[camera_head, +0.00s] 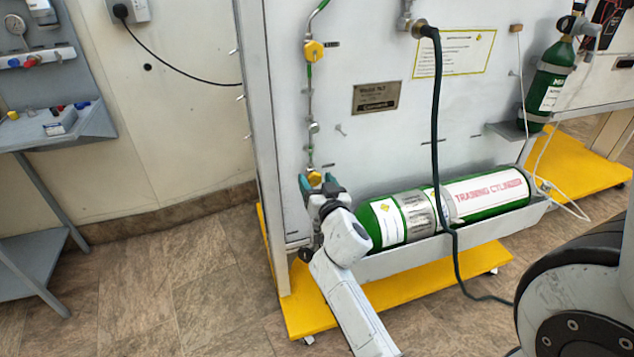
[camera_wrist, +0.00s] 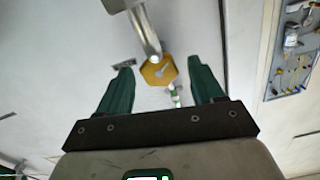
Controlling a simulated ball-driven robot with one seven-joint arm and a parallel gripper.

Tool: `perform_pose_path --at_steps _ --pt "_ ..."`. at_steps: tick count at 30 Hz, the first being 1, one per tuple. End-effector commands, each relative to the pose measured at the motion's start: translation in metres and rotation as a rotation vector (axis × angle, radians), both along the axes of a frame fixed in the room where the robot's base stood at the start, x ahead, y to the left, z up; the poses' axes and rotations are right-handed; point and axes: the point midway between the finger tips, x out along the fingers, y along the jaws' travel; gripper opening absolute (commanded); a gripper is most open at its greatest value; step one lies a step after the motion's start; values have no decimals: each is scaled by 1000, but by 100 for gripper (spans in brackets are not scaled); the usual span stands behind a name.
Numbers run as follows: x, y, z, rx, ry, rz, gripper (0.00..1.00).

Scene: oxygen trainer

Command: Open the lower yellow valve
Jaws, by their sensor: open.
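The lower yellow valve (camera_head: 314,178) sits low on the vertical pipe at the left side of the white panel. In the wrist view the yellow valve (camera_wrist: 158,70) shows as a hexagonal knob with a small lever mark, just beyond and between the fingertips. My gripper (camera_head: 319,184) is at the valve in the head view, its green fingers partly overlapping the valve's lower part. In the wrist view my gripper (camera_wrist: 160,66) is open, with one finger on each side of the knob and gaps to both. I cannot tell whether anything touches.
An upper yellow valve (camera_head: 314,51) is higher on the same pipe. A green training cylinder (camera_head: 480,196) lies in a trough (camera_head: 440,245) right of my gripper. A grey bench (camera_head: 50,130) stands left, with free floor between.

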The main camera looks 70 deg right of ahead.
Motion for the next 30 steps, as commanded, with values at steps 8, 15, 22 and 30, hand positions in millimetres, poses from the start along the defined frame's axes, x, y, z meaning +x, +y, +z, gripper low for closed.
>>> perform_pose_path --at_steps 8,15,22,30 --pt "0 0 0 0 0 0 49" --pt "0 0 0 0 0 0 26" --pt "0 0 0 -1 1 0 11" --pt "0 1 0 -40 46 0 11"
